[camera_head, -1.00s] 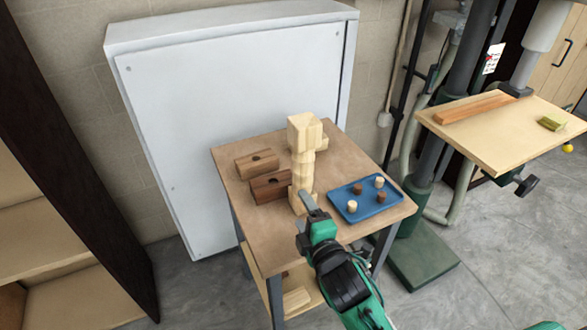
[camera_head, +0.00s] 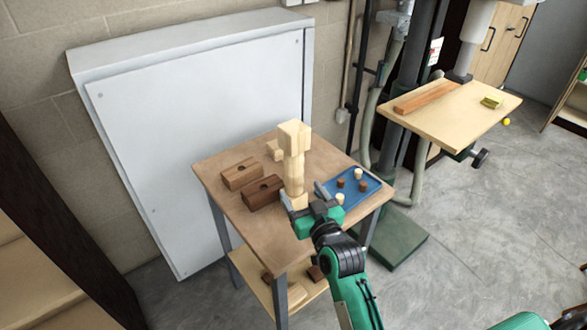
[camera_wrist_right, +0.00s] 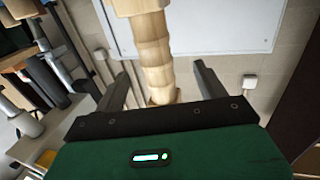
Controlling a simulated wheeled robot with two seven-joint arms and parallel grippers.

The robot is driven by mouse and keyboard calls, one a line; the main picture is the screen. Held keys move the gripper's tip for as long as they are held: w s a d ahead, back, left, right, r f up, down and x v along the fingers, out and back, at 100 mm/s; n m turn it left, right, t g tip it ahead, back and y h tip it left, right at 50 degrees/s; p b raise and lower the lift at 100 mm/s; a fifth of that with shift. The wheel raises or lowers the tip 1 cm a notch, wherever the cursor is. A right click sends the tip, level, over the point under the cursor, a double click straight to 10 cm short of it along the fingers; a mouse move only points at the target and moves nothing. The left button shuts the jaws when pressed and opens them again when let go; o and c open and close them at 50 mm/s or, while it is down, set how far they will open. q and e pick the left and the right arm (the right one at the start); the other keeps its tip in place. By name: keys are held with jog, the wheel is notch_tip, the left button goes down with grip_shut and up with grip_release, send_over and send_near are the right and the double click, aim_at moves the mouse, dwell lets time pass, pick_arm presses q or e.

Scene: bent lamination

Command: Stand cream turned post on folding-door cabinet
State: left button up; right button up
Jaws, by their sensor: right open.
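The cream turned post (camera_head: 293,172) stands upright on a small wooden table (camera_head: 225,198), with a square block-like top and a rounded, stepped shaft. My right gripper (camera_head: 303,196) is open at the near side of the post's lower part. In the right wrist view the post (camera_wrist_right: 156,55) shows between the two spread fingers (camera_wrist_right: 162,88), with no clear contact. A pale wooden cabinet (camera_head: 505,45) with dark handles is at the top right; I cannot tell whether it is the folding-door cabinet. My left gripper is not in view.
Two brown slotted blocks (camera_head: 241,174) lie left of the post. A blue tray (camera_head: 369,194) with several small pegs lies to its right. A large grey-white cabinet (camera_head: 200,115) stands behind the table. A drill press table (camera_head: 450,112) is to the right, with open floor before it.

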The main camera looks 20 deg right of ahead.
aim_at(298, 179)
jog(key=shift+w+a, duration=0.1)
jog(key=shift+w, duration=1.1)
jog(key=w+p, duration=0.1)
jog(key=w, duration=0.4)
jog(key=shift+d+r+p, duration=0.1)
jog(key=shift+d+p, duration=0.1)
jog(key=shift+p, duration=0.2)
jog(key=shift+w, duration=0.1)
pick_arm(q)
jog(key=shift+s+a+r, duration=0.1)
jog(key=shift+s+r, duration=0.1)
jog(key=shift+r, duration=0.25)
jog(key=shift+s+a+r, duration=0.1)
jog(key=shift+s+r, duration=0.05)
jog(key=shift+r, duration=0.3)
pick_arm(e)
jog(key=c, duration=1.5)
jog(key=shift+r, duration=0.1)
